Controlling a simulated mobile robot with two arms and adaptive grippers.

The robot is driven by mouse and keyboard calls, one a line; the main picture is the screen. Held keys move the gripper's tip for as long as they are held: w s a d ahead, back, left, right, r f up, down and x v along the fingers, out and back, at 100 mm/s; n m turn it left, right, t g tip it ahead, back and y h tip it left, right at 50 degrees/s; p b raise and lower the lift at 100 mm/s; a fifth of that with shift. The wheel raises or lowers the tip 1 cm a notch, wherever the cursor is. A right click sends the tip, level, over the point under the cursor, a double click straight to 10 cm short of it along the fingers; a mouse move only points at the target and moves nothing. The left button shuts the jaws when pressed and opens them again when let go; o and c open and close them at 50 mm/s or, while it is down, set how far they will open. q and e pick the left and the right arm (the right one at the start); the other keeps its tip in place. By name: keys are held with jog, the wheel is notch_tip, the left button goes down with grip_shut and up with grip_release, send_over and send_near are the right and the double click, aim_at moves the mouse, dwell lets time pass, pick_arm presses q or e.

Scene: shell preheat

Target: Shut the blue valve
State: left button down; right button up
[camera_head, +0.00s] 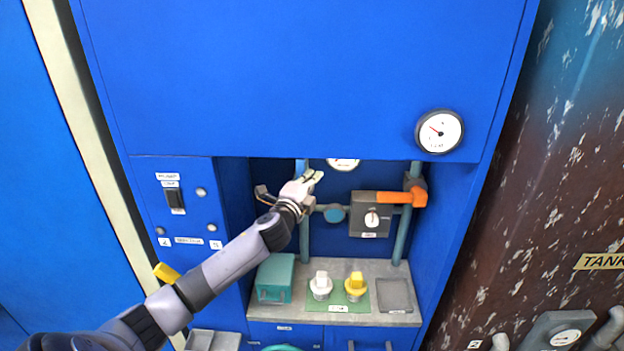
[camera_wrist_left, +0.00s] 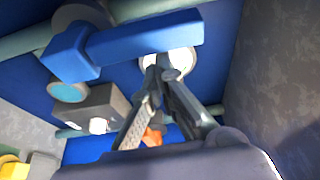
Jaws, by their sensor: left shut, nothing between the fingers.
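The blue valve shows in the left wrist view as a blue bar handle (camera_wrist_left: 140,40), lying roughly along the grey-green pipe behind it. In the head view a short blue piece of it (camera_head: 301,166) shows on the left vertical pipe; the rest is hidden by my gripper and the panel edge. My left gripper (camera_head: 316,176) is in the recess beside this handle. In the left wrist view its fingers (camera_wrist_left: 165,72) are shut and empty, with tips beside the bar's free half. I cannot tell whether they touch it. My right gripper is not in view.
An orange valve handle (camera_head: 395,197) lies crosswise on the right pipe. The blue upper panel overhangs the recess.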

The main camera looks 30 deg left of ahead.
pick_arm(q)
jog(key=shift+s+a+n+b, duration=0.15)
jog(key=shift+n+b, duration=0.15)
jog(key=shift+b, duration=0.2)
jog(key=s+a+f+n+y+b, duration=0.2)
jog(key=a+n+y+b, duration=0.2)
jog(key=n+b, duration=0.4)
jog(key=s+a+f+n+y+b, duration=0.2)
jog(key=a+n+b, duration=0.3)
jog(key=n, duration=0.8)
jog(key=shift+s+f+n+t+y+b, duration=0.4)
jog(key=shift+s+y+b, duration=0.4)
jog(key=shift+b, duration=0.6)
jog(key=shift+w, duration=0.1)
